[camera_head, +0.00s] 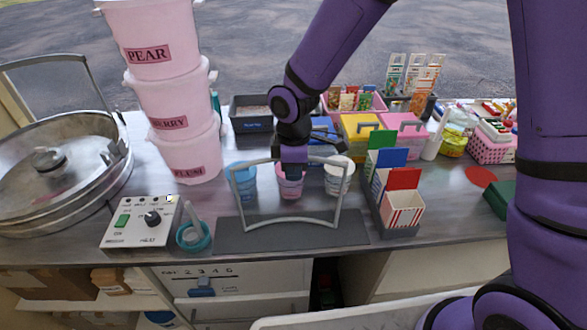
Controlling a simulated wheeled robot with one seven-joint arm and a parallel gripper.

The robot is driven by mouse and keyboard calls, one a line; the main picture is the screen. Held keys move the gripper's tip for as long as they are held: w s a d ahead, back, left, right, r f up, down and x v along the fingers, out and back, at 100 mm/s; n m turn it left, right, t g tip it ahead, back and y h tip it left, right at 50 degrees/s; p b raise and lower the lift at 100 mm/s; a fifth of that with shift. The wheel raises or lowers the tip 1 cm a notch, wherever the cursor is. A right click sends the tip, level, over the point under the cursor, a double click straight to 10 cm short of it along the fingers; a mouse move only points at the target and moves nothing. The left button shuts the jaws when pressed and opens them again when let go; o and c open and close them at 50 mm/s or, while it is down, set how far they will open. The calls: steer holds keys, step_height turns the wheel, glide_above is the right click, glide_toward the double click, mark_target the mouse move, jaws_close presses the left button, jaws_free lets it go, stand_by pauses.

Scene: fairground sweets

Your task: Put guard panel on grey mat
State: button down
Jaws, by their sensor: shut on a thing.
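The guard panel (240,205) is a light grey curved frame, with the cups behind it showing through its middle. The mat is a dark flat rectangle at the counter's front edge. My gripper (293,163) points down at the middle of the panel's top bar and is shut on it. The fingertips are small and partly hidden.
Blue (243,183), pink (291,186) and white (339,178) cups stand close behind the panel. A box rack (400,232) is right of the mat. A control box (140,222) and teal ring (193,238) are left. Stacked pink tubs (170,100) rise behind.

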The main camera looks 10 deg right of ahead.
steer(key=shift+f, duration=0.1)
steer(key=c, duration=1.2)
jaws_free()
step_height(320, 180, up, 12)
steer(key=shift+r, duration=0.15)
steer(key=shift+d+r, duration=0.15)
steer(key=shift+d, duration=0.05)
steer(key=s+d+r+m+t, duration=0.1)
steer(key=s+d+r+m, duration=0.25)
steer(key=d+r, duration=0.3)
steer(key=s+d+r+m+t, duration=0.25)
steer(key=d+r+m, duration=0.25)
steer(key=d, duration=0.3)
steer(key=shift+s+d+r+m+t, duration=0.3)
steer(key=shift+s+d+r+m, duration=0.3)
steer(key=shift+s+d+m, duration=1.25)
steer(key=shift+s+d+r+m+t, duration=0.25)
steer(key=shift+s+d+r+m, duration=0.65)
steer(key=shift+s, duration=1.7)
steer(key=shift+s+d+r+m+t, duration=0.3)
steer(key=shift+s+d+m, duration=1.2)
steer(key=shift+s+d, duration=0.65)
